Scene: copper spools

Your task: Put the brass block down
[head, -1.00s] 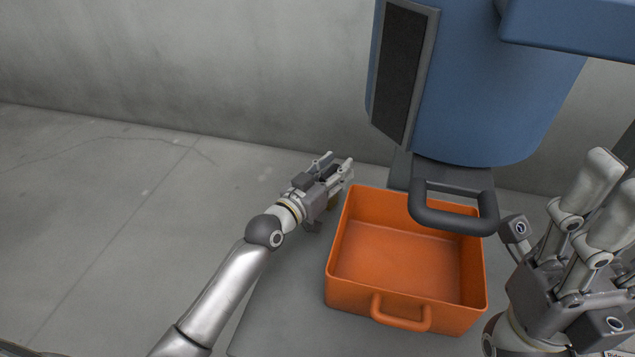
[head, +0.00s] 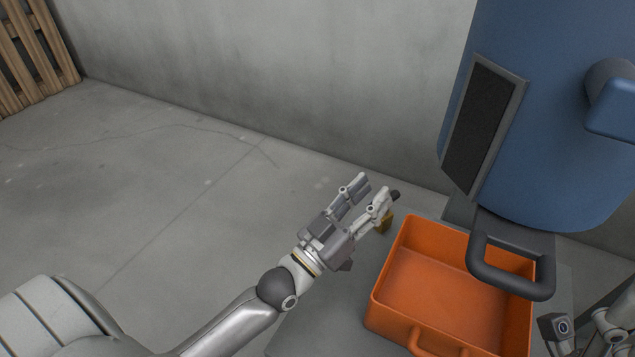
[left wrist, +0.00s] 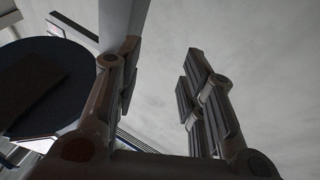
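The brass block (head: 385,223) sits on the grey surface just left of the orange tray's back left corner, partly hidden behind my left gripper's nearer finger. My left gripper (head: 375,191) is over and beside the block in the head view, with its fingers spread. In the left wrist view the two fingers (left wrist: 158,85) stand well apart, with nothing between them. Part of my right gripper (head: 580,328) shows at the lower right edge; its fingers are mostly cut off.
The empty orange tray (head: 376,312) with a handle stands on the grey surface (head: 318,322). A blue machine body (head: 550,150) with a dark handle bar (head: 508,285) rises behind it. A concrete wall and open floor lie left; a wooden pallet (head: 35,55) is far left.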

